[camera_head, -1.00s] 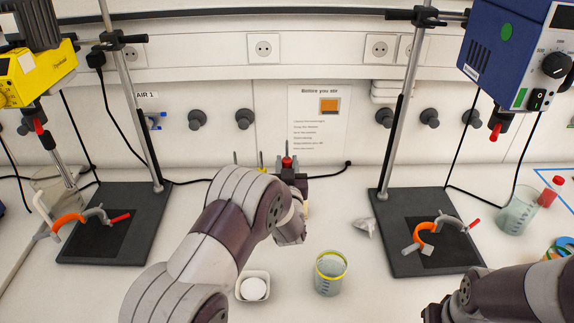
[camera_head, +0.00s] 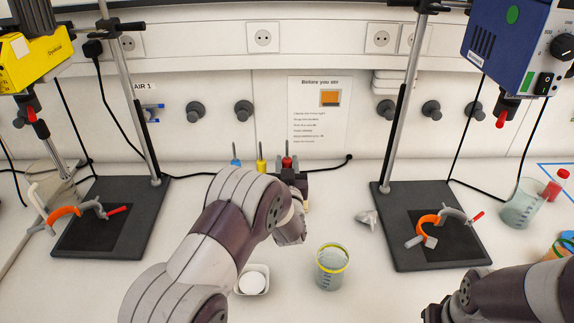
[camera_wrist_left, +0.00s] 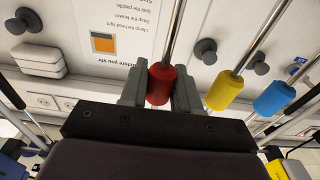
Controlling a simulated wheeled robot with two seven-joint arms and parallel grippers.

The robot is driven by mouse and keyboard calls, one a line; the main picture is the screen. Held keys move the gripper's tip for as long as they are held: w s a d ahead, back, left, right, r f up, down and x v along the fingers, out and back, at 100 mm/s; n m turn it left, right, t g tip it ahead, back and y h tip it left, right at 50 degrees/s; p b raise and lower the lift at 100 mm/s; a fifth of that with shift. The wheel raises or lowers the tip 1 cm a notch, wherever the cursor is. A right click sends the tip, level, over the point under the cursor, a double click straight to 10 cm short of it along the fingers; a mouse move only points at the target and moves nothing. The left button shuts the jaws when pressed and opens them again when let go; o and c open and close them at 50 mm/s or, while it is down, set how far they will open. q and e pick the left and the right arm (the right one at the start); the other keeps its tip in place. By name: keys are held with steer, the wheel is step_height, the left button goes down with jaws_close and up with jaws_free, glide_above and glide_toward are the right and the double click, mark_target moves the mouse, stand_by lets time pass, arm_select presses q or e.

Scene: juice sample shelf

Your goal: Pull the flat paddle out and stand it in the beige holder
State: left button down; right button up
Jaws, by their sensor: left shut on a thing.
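My left gripper (camera_head: 288,172) is shut on the red sleeve (camera_head: 287,161) of a thin metal rod. In the left wrist view the red sleeve (camera_wrist_left: 160,88) sits between my two fingers, its rod running up past them. A yellow-sleeved rod (camera_head: 261,163) and a blue-sleeved rod (camera_head: 235,160) stand beside it to the left. My arm hides the lower ends of all three, so I cannot tell which carries the flat paddle. A pale beige thing (camera_head: 47,192) is at the far left, partly behind a clamp; I cannot tell whether it is the holder. My right gripper (camera_head: 440,310) is partly cut off at the bottom.
Two stands with dark bases (camera_head: 115,215) (camera_head: 435,235) carry clamps and stirrer motors. A beaker with a yellow rim (camera_head: 331,270), a white dish (camera_head: 253,280) and a crumpled scrap (camera_head: 368,218) lie between them. Another beaker (camera_head: 521,205) is at the right. Cables cross the back.

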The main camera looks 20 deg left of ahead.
arm_select(q)
steer(key=c, duration=0.7)
jaws_free()
steer(key=shift+c, duration=0.2)
steer(key=b+v, duration=0.2)
steer(key=v, duration=1)
steer(key=shift+s, duration=0.35)
steer(key=shift+d, duration=0.1)
